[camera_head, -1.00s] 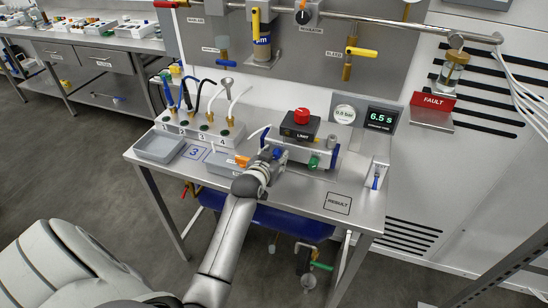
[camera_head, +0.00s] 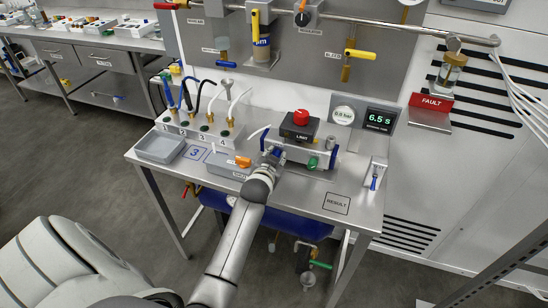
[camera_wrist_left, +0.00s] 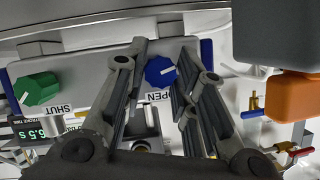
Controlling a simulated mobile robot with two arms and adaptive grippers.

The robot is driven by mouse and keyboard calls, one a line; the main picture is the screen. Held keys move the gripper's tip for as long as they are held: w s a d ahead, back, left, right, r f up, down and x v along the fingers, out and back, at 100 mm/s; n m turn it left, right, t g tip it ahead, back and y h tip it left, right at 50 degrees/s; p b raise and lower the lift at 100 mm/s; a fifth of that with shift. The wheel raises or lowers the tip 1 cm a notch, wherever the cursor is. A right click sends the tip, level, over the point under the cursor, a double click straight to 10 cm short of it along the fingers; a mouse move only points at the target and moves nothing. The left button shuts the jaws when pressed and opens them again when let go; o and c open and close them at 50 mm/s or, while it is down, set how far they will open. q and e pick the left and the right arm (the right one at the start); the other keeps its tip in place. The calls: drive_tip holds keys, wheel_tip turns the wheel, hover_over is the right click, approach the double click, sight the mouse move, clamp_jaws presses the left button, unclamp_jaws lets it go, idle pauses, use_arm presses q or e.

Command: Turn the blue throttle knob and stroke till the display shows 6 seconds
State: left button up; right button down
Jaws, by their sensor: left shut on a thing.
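The blue throttle knob (camera_wrist_left: 160,72) with a white pointer line shows in the left wrist view, beside a label ending in "PEN". My left gripper (camera_wrist_left: 158,75) is shut on it, a finger on each side. In the head view my left gripper (camera_head: 270,157) is at the left end of the actuator block (camera_head: 300,152) and mostly covers the blue knob. The green knob (camera_wrist_left: 37,89) by the "SHUT" label is free; it also shows in the head view (camera_head: 312,163). The display (camera_head: 380,119) reads 6.5 s. My right gripper is not in view.
A red button on a black box (camera_head: 300,122) sits above the block. An orange-topped part (camera_head: 243,162) is close left of my gripper. A grey tray (camera_head: 160,147) and upright hoses stand further left. The table is clear around the RESULT square (camera_head: 337,203).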

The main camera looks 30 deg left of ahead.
use_arm(q)
drive_tip(key=o, duration=1)
drive_tip(key=shift+o, duration=0.2)
drive_tip(key=v, duration=1.2)
